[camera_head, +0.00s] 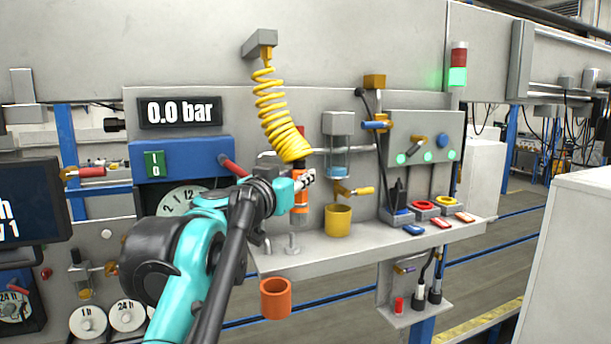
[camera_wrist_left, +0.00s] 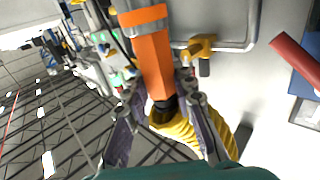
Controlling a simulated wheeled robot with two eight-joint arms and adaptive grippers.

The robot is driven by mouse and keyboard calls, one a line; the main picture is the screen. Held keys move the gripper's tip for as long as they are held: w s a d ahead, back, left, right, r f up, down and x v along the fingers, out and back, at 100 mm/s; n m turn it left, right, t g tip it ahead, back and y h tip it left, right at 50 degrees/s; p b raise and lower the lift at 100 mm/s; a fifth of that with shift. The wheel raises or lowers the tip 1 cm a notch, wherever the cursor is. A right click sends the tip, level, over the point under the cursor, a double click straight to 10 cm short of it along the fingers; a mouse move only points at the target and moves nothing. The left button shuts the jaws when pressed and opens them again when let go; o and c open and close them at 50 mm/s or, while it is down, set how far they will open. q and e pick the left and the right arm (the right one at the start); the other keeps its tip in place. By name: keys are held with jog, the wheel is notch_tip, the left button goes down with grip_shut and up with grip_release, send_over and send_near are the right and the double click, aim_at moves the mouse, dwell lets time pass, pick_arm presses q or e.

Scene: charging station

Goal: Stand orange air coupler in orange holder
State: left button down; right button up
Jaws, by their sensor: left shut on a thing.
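The orange air coupler (camera_head: 300,205) hangs upright at the lower end of the yellow coiled hose (camera_head: 272,105), above the grey shelf. My left gripper (camera_head: 302,180) is shut on the coupler from the left. The left wrist view also shows the orange coupler (camera_wrist_left: 155,60) between the fingers, with the yellow coil (camera_wrist_left: 178,128) attached at its dark end. The orange holder (camera_head: 276,297) is an open cup in front of and below the shelf edge, lower left of the coupler, and looks empty. My right gripper is not in view.
A yellow cup (camera_head: 338,219) stands close to the right. Red, yellow and blue parts sit farther right. A red handle (camera_head: 232,166) sticks out behind my arm.

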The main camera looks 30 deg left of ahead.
pick_arm(q)
jog(key=shift+s+a, duration=0.3)
jog(key=shift+s, duration=0.45)
jog(key=shift+s+a, duration=0.35)
jog(key=shift+s, duration=0.35)
jog(key=shift+s+a, duration=0.3)
jog(key=shift+s, duration=0.45)
jog(key=shift+f, duration=0.15)
jog(key=shift+s+a+f+b, duration=0.1)
jog(key=shift+a+f+b, duration=0.15)
jog(key=shift+f+b, duration=2.2)
jog(key=shift+s+a+f+b, duration=0.2)
jog(key=shift+f+b, duration=1.05)
jog(key=shift+f, duration=2.35)
jog(key=shift+w+a+f+b, duration=0.1)
jog(key=shift+a+f+b, duration=0.2)
jog(key=shift+f+b, duration=2.15)
jog(key=shift+f+p, duration=0.6)
jog(key=c, duration=1.2)
grip_release()
